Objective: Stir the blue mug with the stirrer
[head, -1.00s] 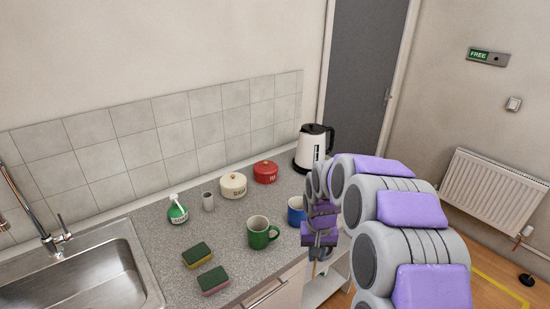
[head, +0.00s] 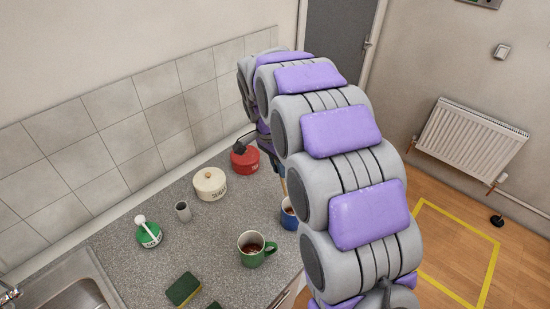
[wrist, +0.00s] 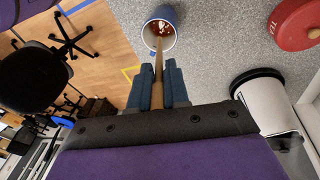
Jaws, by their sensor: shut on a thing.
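The blue mug (head: 288,219) stands upright near the right edge of the grey counter, partly hidden by my arm. In the wrist view the mug (wrist: 171,13) is seen from above, with brown liquid and pale bits inside. My gripper (wrist: 159,67) is shut on the thin wooden stirrer (wrist: 158,85). The stirrer's far end reaches across the mug's rim and appears to be inside its opening. My fingers are outside the mug, short of its rim. A bit of the stirrer (head: 284,188) shows above the mug in the head view, where my arm hides the gripper.
A green mug (head: 251,250) with dark contents stands left of the blue mug. A cream pot (head: 210,186), red pot (head: 245,161), grey cup (head: 183,212), green-and-white container (head: 148,234) and sponge (head: 184,289) are on the counter. The kettle (wrist: 268,106) stands right of my gripper.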

